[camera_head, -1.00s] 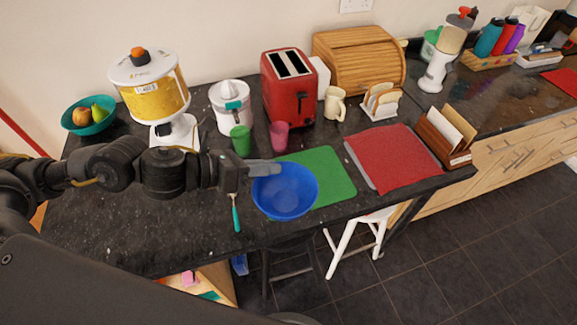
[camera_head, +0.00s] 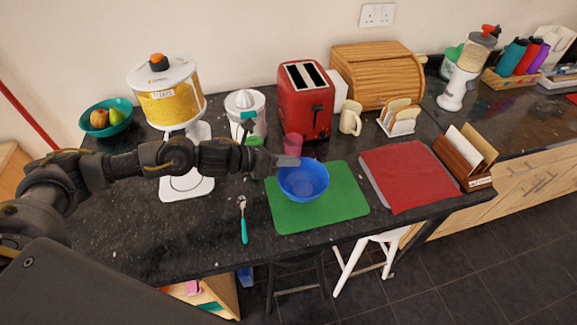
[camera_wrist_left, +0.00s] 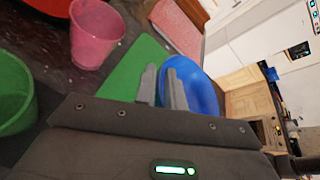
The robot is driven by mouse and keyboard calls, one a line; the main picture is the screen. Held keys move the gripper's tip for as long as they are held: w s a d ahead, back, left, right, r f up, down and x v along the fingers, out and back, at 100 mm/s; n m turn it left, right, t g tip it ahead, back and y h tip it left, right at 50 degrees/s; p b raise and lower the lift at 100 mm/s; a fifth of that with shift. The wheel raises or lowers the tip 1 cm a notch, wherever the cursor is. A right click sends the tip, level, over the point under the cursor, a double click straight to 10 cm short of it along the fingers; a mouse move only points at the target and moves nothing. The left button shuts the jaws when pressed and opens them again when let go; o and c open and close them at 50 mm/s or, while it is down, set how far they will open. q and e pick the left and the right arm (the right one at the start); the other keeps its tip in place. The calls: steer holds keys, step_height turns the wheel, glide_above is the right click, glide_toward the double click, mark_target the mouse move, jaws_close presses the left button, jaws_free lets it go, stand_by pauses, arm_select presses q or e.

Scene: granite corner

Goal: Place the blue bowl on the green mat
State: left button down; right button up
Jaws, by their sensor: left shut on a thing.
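The blue bowl (camera_head: 305,182) is upright over the back middle part of the green mat (camera_head: 318,212). I cannot tell whether it touches the mat or is held just above it. My left gripper (camera_head: 288,161) reaches in from the left and is shut on the bowl's back left rim. In the left wrist view the two fingers (camera_wrist_left: 162,88) pinch the near wall of the blue bowl (camera_wrist_left: 200,88), with the green mat (camera_wrist_left: 135,70) beside and beneath. My right gripper is not in view.
A pink cup (camera_head: 292,144) and a green cup (camera_head: 254,141), partly hidden by my arm, stand behind the gripper near the red toaster (camera_head: 306,100). A red mat (camera_head: 408,178) lies to the right. A teal-handled utensil (camera_head: 243,222) lies left of the green mat.

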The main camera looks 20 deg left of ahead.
arm_select(q)
steer(key=shift+w+f, duration=0.2)
step_height(320, 180, down, 2)
steer(key=shift+w+f+p, duration=0.1)
steer(key=shift+p, duration=0.85)
steer(key=shift+f, duration=0.5)
steer(key=shift+f, duration=0.1)
steer(key=c, duration=1.5)
jaws_free()
steer(key=shift+o, duration=0.2)
